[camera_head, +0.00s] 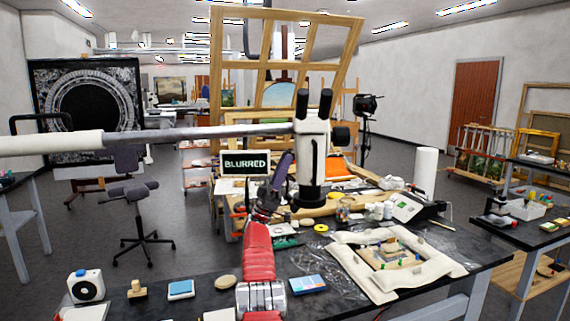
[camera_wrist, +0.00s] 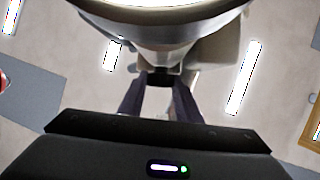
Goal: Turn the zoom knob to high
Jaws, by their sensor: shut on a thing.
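The white microscope (camera_head: 313,145) hangs on a grey boom over the bench, with two black eyepieces on top and a dark objective below. My gripper (camera_head: 287,160) reaches up to the left side of the microscope body in the head view. In the wrist view, the two purple fingers of my gripper (camera_wrist: 158,92) are closed around a small dark knob (camera_wrist: 158,78) below the pale microscope body (camera_wrist: 165,25). It looks like the zoom knob; its marks and setting cannot be read. A black knob (camera_head: 341,135) sticks out on the microscope's right side, free of the gripper.
A small screen (camera_head: 245,163) behind the arm reads "BLURRED". The boom (camera_head: 200,136) crosses from the left at microscope height. A framed fragment (camera_head: 392,255) lies on pale cushions at the right of the black bench. Small items line the bench's front edge.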

